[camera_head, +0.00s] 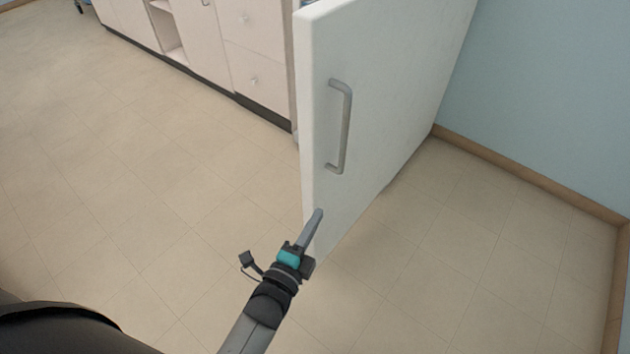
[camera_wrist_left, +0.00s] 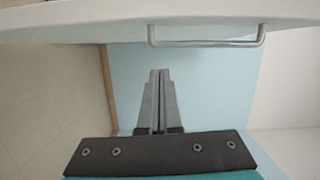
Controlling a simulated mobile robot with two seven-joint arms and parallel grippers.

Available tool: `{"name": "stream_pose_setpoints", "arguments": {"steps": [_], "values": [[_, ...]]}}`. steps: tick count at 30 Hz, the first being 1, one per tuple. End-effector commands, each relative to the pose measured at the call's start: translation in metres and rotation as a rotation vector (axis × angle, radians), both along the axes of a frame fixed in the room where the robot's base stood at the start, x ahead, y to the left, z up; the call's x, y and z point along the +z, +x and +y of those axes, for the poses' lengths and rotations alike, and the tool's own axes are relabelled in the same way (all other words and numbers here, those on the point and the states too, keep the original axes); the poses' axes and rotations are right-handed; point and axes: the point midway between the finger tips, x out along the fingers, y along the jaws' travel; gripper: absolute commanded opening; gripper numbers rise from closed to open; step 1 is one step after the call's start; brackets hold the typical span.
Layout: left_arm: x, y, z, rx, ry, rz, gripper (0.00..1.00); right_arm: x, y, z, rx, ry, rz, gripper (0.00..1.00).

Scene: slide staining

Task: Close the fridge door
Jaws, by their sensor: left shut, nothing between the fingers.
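The white fridge door (camera_head: 385,85) stands open in the head view, with its free edge toward me and a grey bar handle (camera_head: 345,125) upright on its outer face. My left gripper (camera_head: 318,214) is shut and empty, low near the door's free edge and below the handle. In the left wrist view its closed fingers (camera_wrist_left: 160,75) point toward the door (camera_wrist_left: 90,20), and the handle (camera_wrist_left: 205,42) is beyond them to the right. I cannot tell whether the fingertips touch the door. The fridge body is mostly out of sight. My right gripper is not in view.
White cabinets with drawers (camera_head: 250,65) stand behind the door at the upper left. A blue wall (camera_head: 550,90) with a brown baseboard (camera_head: 530,175) is on the right. The tiled floor (camera_head: 130,170) is clear on both sides of the door.

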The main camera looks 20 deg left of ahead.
Motion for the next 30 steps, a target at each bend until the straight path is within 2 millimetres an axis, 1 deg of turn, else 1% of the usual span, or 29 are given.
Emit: {"name": "stream_pose_setpoints", "arguments": {"steps": [1,3,5,8,11,12,14,18,24,25,27,30], "values": [[0.004,0.0,0.001,0.001,0.028,-0.023,0.0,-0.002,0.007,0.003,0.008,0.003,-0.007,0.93],[0.009,0.002,0.002,0.002,0.053,-0.042,0.0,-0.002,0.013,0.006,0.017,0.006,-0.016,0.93],[0.01,0.007,0.001,0.001,0.058,-0.047,0.0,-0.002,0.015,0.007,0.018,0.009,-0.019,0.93],[0.01,0.019,0.0,0.0,0.057,-0.047,0.0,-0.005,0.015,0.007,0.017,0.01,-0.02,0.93],[0.01,0.036,-0.002,0.0,0.056,-0.048,0.0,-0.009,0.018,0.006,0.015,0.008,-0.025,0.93],[0.009,0.044,-0.003,0.0,0.055,-0.047,0.0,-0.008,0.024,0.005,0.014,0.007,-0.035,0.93],[0.01,0.056,-0.004,0.0,0.055,-0.047,0.0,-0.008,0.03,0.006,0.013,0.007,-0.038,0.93],[0.009,0.077,-0.006,0.001,0.055,-0.045,0.0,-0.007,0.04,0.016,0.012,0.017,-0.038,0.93],[0.009,0.103,-0.008,0.001,0.055,-0.042,0.0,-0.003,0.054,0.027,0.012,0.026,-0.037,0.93],[0.008,0.104,0.0,0.001,0.059,-0.04,0.0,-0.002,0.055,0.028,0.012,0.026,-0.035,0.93],[0.009,0.107,0.009,0.001,0.06,-0.041,0.0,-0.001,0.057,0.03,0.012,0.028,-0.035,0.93],[0.009,0.11,0.019,0.0,0.056,-0.041,0.0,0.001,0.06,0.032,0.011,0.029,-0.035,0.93]]}}
